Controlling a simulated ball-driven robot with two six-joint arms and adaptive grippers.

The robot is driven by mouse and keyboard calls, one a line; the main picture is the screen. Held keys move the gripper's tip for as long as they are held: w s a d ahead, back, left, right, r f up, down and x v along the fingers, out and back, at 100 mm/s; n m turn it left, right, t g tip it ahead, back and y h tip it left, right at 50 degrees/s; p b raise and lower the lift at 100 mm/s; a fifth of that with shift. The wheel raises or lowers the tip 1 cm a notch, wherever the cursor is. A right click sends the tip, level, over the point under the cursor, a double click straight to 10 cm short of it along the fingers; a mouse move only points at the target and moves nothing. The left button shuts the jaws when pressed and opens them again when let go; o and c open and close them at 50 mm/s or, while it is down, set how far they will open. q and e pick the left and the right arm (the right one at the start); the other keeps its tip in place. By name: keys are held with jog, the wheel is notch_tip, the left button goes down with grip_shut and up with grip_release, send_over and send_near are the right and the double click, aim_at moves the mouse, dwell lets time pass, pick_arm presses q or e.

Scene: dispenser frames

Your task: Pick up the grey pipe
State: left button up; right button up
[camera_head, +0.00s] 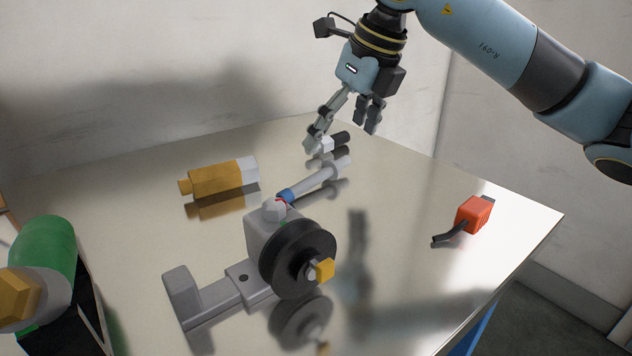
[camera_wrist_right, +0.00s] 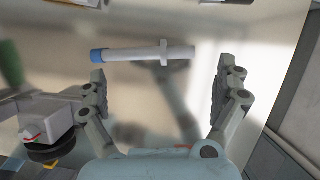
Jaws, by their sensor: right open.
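The grey pipe (camera_head: 318,178) lies on the shiny table, just behind the grey machine with the black wheel. It has a blue end and a collar along its length. In the right wrist view the pipe (camera_wrist_right: 130,54) lies crosswise, ahead of the fingertips. My right gripper (camera_head: 341,138) is above the far part of the table, pointing down. Its jaws (camera_wrist_right: 162,72) are spread wide and hold nothing. The pipe appears apart from both fingers. My left gripper is not in view.
The grey machine (camera_head: 268,240) stands upright beside the pipe's blue end. A yellow and white cylinder (camera_head: 215,180) lies left. A small white and black piece (camera_head: 340,138) is near the right gripper. A red block (camera_head: 474,214) is at right. A green and yellow object (camera_head: 42,250) stands at the left edge.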

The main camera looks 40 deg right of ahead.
aim_at(331, 162)
jog(key=b+x, duration=0.1)
jog(key=x, duration=0.4)
jog(key=shift+f, duration=0.4)
jog(key=c, duration=1.3)
jog(key=shift+s, duration=0.1)
jog(key=c, duration=0.3)
jog(key=shift+c, duration=1.2)
